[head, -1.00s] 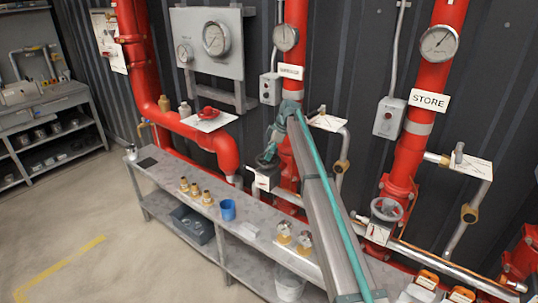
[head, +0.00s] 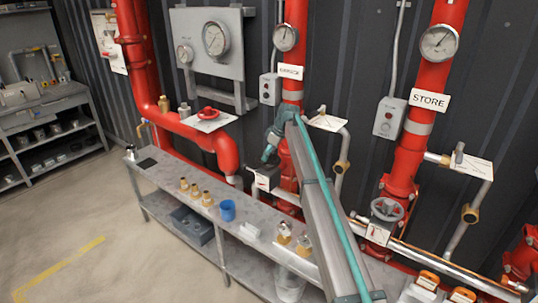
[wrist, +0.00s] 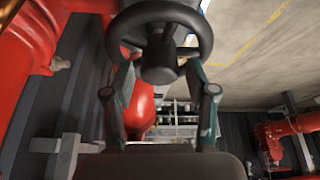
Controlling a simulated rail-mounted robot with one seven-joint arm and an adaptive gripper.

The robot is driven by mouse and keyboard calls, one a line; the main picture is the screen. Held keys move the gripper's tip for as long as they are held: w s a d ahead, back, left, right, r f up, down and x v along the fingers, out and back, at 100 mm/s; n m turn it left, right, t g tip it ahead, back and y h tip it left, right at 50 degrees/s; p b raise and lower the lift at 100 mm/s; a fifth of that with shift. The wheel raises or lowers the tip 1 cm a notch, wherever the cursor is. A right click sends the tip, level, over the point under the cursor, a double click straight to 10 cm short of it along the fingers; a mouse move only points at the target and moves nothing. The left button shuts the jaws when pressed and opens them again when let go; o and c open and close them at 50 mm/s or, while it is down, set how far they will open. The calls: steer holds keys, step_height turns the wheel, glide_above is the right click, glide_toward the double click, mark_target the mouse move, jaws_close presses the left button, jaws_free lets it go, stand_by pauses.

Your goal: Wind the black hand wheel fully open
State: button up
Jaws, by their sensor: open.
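The black hand wheel (wrist: 116,38) fills the top middle of the wrist view, with its rim, spokes and round hub showing. My gripper (wrist: 161,68) is open, its two teal fingers spread to either side of the hub. The fingertips reach up to the rim's lower part and are partly hidden there; I cannot tell whether they touch it. In the head view my gripper (head: 268,153) is at the middle red pipe, just above a small white card (head: 263,179). There the wheel is mostly hidden by my gripper and arm.
A grey hand wheel (head: 387,208) sits on the STORE pipe (head: 408,150) to the right. A red hand wheel (head: 208,112) is on the left pipe. The floor at left is clear.

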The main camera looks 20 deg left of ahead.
steer(key=m, duration=0.2)
steer(key=m+t, duration=0.1)
steer(key=m, duration=0.1)
steer(key=shift+s+m+t+h, duration=0.15)
steer(key=shift+m+t+h, duration=0.15)
steer(key=m+t, duration=0.1)
steer(key=m, duration=0.1)
steer(key=m+h, duration=0.1)
steer(key=m, duration=0.2)
steer(key=shift+a+t, duration=0.15)
steer(key=shift+t, duration=0.25)
steer(key=m+h, duration=0.1)
steer(key=m, duration=0.2)
steer(key=m+h, duration=0.1)
steer(key=m, duration=0.1)
steer(key=shift+a+m+t, duration=0.15)
steer(key=shift+m+t, duration=0.25)
steer(key=m+h, duration=0.1)
steer(key=m, duration=0.2)
steer(key=shift+m+h, duration=0.4)
